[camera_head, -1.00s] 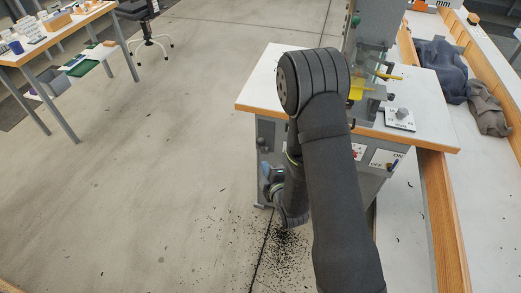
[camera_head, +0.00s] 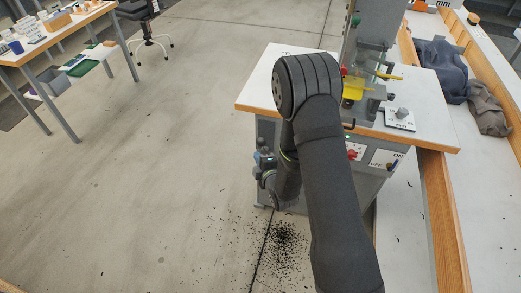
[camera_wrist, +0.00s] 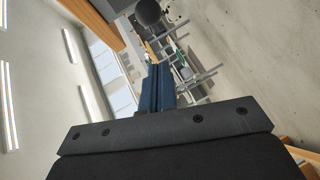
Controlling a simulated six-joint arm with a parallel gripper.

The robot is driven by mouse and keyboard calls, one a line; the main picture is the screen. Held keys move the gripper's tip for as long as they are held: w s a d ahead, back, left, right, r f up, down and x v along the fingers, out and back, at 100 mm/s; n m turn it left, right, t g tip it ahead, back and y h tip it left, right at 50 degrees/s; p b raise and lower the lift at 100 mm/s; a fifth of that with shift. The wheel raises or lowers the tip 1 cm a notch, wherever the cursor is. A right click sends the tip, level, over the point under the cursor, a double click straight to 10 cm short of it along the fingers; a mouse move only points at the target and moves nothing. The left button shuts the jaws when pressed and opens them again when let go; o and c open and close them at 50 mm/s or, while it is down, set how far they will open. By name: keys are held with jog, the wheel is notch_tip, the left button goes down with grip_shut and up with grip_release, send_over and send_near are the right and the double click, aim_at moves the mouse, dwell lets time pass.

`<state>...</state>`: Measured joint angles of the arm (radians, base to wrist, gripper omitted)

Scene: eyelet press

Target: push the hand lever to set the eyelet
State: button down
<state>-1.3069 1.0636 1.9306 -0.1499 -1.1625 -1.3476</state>
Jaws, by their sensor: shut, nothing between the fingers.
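The eyelet press (camera_head: 372,55) stands on a white-topped cabinet at the upper right in the head view, partly covered by my arm. A small red knob (camera_head: 344,71) shows at its left side, beside the yellow part (camera_head: 354,88); I cannot tell if this knob belongs to the hand lever. The lever itself is not clearly visible. My gripper (camera_wrist: 158,75) shows blue fingers close together, shut and empty, in the wrist view. The press is not seen in the wrist view.
The white cabinet top (camera_head: 262,88) has free room at its left. A small block with a knob (camera_head: 400,118) lies right of the press. Cabinet front carries an ON/OFF panel (camera_head: 384,158). A wood-edged bench with dark cloths (camera_head: 440,70) is at right. Floor at left is open.

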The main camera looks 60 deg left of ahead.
jog(key=w+a+f, duration=0.2)
jog(key=w+a, duration=0.1)
jog(key=a, duration=0.1)
jog(key=shift+w+a, duration=0.2)
jog(key=shift+a, duration=0.2)
jog(key=shift+r, duration=0.1)
